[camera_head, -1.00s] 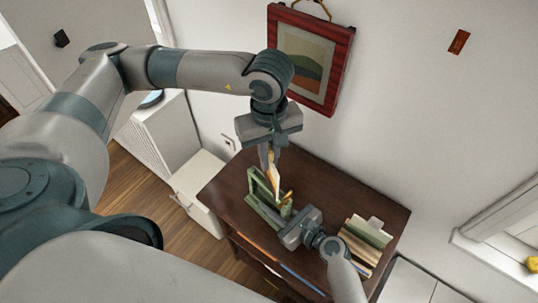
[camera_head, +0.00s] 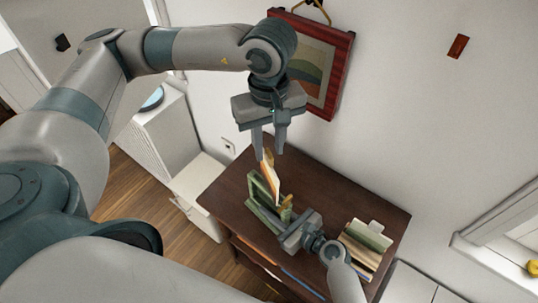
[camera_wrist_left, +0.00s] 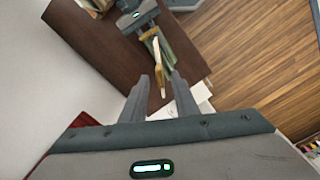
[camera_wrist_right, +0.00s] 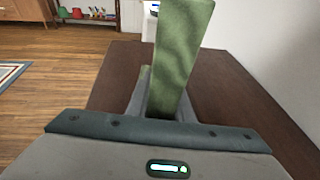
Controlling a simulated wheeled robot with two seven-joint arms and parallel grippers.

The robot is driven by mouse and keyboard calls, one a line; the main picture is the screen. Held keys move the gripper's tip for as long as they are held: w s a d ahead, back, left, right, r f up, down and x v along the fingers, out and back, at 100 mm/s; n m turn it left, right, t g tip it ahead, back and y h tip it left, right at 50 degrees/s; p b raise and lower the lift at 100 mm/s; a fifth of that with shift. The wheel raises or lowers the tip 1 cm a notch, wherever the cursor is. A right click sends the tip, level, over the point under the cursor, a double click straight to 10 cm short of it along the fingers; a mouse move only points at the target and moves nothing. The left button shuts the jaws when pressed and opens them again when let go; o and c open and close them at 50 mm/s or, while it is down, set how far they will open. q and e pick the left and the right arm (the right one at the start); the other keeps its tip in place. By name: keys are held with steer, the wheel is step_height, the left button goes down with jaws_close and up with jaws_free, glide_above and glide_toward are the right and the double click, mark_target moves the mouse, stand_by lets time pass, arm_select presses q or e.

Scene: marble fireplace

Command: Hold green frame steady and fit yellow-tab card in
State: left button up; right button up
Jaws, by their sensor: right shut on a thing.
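The green frame (camera_head: 262,206) stands on the dark wooden desk. My right gripper (camera_head: 290,228) is shut on its near right end; the frame's green side (camera_wrist_right: 180,50) fills the middle of the right wrist view. The card (camera_head: 270,182), pale with a yellow-orange edge, stands tilted at the frame; its lower part is hidden, so I cannot tell how deep it sits. My left gripper (camera_head: 269,148) is open above the card. In the left wrist view the card (camera_wrist_left: 158,66) is beyond the spread, empty fingers (camera_wrist_left: 162,95).
A row of books or folders (camera_head: 364,247) stands at the right of the desk (camera_head: 325,190). A red-framed picture (camera_head: 312,65) hangs on the wall close behind my left gripper. A small gold item (camera_head: 286,204) shows by the frame. The desk's back middle is clear.

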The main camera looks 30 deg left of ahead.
arm_select(q)
step_height(320, 180, up, 7)
steer(key=shift+r, duration=0.1)
steer(key=shift+o, duration=0.5)
stand_by(0.4)
